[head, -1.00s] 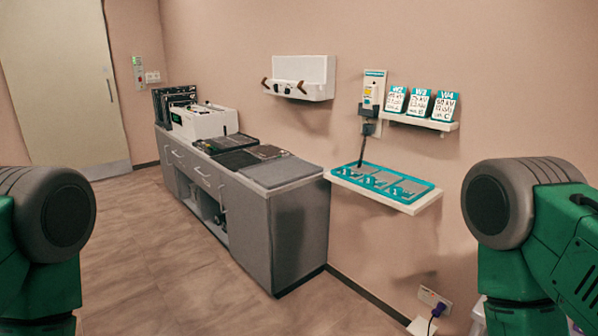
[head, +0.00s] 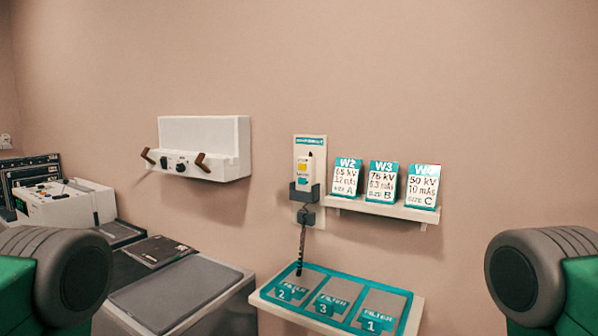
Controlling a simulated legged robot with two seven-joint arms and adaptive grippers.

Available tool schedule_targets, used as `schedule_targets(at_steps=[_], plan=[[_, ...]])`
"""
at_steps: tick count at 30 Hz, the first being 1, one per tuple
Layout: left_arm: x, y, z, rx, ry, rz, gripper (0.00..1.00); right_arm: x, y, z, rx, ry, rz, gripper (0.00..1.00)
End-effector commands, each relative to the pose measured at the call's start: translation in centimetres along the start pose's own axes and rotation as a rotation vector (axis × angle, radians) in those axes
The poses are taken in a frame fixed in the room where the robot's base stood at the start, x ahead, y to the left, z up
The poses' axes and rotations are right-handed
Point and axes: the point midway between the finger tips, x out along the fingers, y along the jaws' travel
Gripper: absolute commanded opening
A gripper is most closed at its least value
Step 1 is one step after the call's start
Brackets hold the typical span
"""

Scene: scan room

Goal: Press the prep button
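A white handset (head: 304,170) with a yellow patch and a teal patch sits upright in a dark holder (head: 305,193) on a pale wall plate (head: 320,150) with a teal header. A dark coiled cord (head: 301,245) hangs below it. The lettering on the handset is too small to read, so I cannot tell which part is the prep button. Only rounded grey and green parts of my arms show at the lower left and lower right edges. Neither of my grippers is in view.
Right of the handset, a shelf (head: 385,208) holds cards W2, W3 and W4. Below, a shelf carries a teal tray (head: 350,316) with numbered filters. A white wall unit (head: 204,140) with brown handles hangs left. A grey counter (head: 185,290) with a white console (head: 65,203) stands lower left.

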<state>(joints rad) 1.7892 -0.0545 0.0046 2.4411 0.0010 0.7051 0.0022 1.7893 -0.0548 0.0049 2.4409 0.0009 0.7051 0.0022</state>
Motion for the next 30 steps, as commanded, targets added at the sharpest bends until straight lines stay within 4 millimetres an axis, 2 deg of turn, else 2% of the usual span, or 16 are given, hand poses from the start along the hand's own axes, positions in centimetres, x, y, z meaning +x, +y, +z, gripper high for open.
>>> schedule_targets(at_steps=[5, 6, 8, 9, 30], plan=[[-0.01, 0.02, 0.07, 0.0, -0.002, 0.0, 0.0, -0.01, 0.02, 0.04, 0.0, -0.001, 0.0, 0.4], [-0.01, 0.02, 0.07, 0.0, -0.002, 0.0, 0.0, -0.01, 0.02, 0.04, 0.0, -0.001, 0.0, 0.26], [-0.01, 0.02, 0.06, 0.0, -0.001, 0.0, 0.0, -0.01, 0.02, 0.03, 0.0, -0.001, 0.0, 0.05], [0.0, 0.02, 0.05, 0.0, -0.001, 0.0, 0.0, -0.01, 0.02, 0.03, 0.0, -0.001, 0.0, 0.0], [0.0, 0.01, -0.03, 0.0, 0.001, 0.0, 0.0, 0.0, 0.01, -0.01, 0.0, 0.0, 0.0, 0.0]])
